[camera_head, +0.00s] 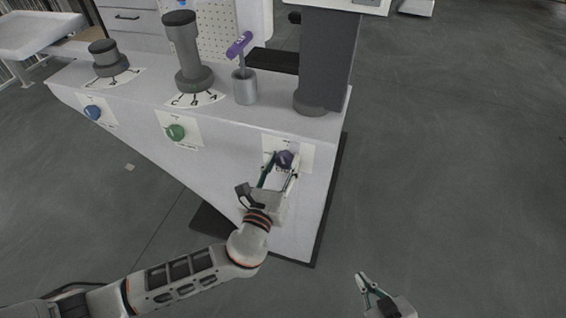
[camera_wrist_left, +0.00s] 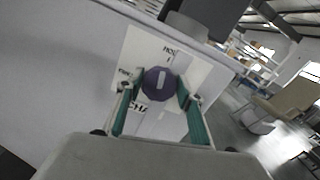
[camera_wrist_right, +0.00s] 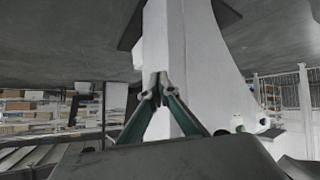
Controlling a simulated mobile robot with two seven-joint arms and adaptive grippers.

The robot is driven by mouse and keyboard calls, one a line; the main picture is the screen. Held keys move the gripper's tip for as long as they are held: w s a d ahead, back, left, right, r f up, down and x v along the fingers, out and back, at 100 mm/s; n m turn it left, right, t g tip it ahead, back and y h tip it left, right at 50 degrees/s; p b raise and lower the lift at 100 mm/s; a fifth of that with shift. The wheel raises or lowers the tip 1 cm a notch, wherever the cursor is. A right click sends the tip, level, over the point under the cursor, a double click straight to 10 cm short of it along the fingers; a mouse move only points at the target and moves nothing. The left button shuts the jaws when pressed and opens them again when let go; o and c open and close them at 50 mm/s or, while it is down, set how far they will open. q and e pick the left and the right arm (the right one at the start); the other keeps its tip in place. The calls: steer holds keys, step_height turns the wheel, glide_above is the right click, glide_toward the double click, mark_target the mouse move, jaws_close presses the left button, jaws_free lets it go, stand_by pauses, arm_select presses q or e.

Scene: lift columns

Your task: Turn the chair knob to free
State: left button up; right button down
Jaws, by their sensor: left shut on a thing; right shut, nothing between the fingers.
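The chair knob is a round purple dial (camera_head: 285,158) on a white label card at the right end of the grey bench's front face. In the left wrist view the purple knob (camera_wrist_left: 158,84) has a white bar pointing roughly toward the upper label, which seems to read "HOL…"; a label to the left is partly hidden, and "CHA" shows below. My left gripper (camera_head: 281,164) is shut around the knob, one finger on each side. My right gripper (camera_head: 364,278) is shut and empty, low over the floor to the right of the bench.
A green knob (camera_head: 176,132) and a blue knob (camera_head: 93,112) sit on cards further left. On the bench top stand grey columns (camera_head: 186,50), a metal cup (camera_head: 245,88) with a purple-handled tool (camera_head: 239,44), and a thick dark column (camera_head: 325,60). The floor at right is clear.

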arm_select(q)
steer(key=n, duration=0.1)
steer(key=n+b, duration=0.1)
steer(key=n, duration=0.2)
steer(key=shift+a+f+n, duration=0.1)
steer(key=shift+f+n, duration=0.15)
steer(key=shift+n, duration=0.05)
steer(key=shift+n+b, duration=0.5)
steer(key=shift+n, duration=0.4)
steer(key=shift+n+b, duration=0.3)
steer(key=shift+n, duration=1.1)
steer(key=n+b, duration=0.1)
steer(key=n, duration=0.3)
steer(key=shift+a+n, duration=0.1)
steer(key=shift+n, duration=1)
arm_select(e)
steer(key=shift+w+f, duration=0.3)
steer(key=shift+f, duration=0.4)
steer(key=shift+s+a, duration=0.1)
steer(key=shift+a, duration=0.05)
